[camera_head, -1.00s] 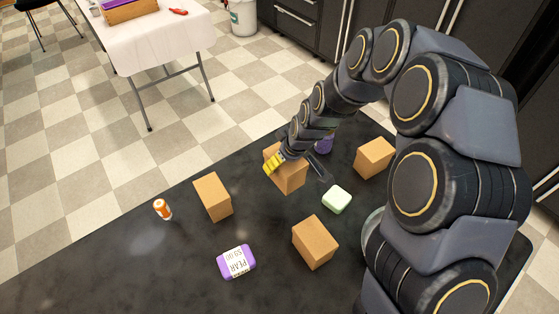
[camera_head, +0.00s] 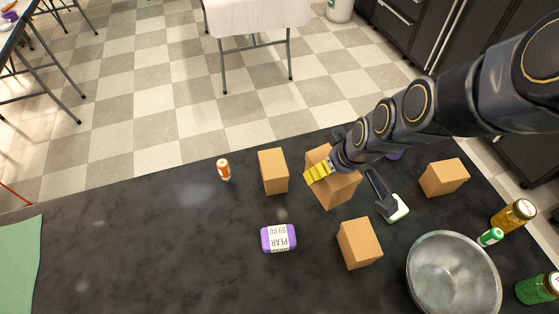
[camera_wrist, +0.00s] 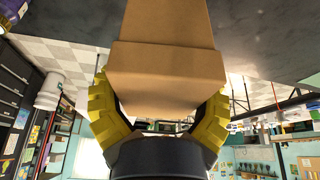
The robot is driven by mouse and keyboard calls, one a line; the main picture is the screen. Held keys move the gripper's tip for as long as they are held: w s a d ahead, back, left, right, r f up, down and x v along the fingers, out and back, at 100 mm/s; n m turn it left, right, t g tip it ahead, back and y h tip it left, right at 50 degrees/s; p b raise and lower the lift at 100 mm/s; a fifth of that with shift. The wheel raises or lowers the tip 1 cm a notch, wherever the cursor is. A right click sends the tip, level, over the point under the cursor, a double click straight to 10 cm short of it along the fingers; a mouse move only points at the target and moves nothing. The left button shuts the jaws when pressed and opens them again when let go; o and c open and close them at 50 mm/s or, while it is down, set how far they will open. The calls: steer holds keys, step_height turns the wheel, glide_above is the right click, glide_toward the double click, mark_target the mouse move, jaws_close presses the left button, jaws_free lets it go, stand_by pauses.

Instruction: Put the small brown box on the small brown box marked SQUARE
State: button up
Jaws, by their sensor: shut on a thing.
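My gripper (camera_head: 350,188) is shut on a small brown box (camera_head: 337,192) near the table's far edge. In the wrist view the box (camera_wrist: 165,80) stands between the two yellow finger pads, which hide parts of its sides. I cannot tell whether it touches the table or something below it. Three other small brown boxes stand apart: one to its left (camera_head: 272,171), one in front (camera_head: 360,243) and one to its right (camera_head: 444,177). I see no SQUARE marking on any box face.
A purple-and-white PEAR soap (camera_head: 279,238) and a small orange-and-white bottle (camera_head: 223,168) lie left. A pale green soap (camera_head: 398,209) is close beside my gripper. A metal bowl (camera_head: 454,272) and jars (camera_head: 514,215) are at right. The dark table (camera_head: 150,250) is clear at left.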

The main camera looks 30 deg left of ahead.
steer(key=s+a+r+n+g, duration=0.1)
steer(key=s+a+r+n, duration=0.2)
steer(key=s+a+r, duration=0.25)
glide_above(271, 161)
step_height(271, 161, down, 10)
steer(key=shift+s+d+f, duration=0.1)
steer(key=shift+f, duration=1.65)
steer(key=shift+f, duration=0.15)
steer(key=o, duration=1.1)
steer(key=shift+o, duration=0.2)
